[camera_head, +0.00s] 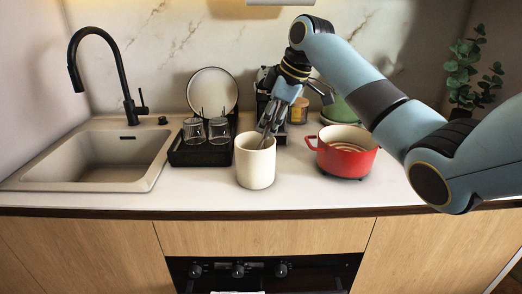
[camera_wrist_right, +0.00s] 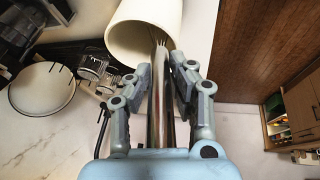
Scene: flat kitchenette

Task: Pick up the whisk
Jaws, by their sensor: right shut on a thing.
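The whisk (camera_wrist_right: 158,100) shows in the right wrist view as a shiny metal handle running between my fingers. Its far end reaches toward the mouth of the cream crock (camera_head: 255,165), and how far it sits inside cannot be told. The crock also shows at the top of the right wrist view (camera_wrist_right: 122,42). My right gripper (camera_head: 271,127) comes down from above at the crock's rim and is shut on the whisk handle. In the head view the fingers mostly hide the whisk. My left gripper is not in view.
A red pot (camera_head: 345,160) stands close to the right of the crock. A black dish rack (camera_head: 190,156) with glasses and a plate (camera_head: 212,90) is to its left. The sink (camera_head: 95,180) and black faucet (camera_head: 125,85) are further left. The counter's front strip is clear.

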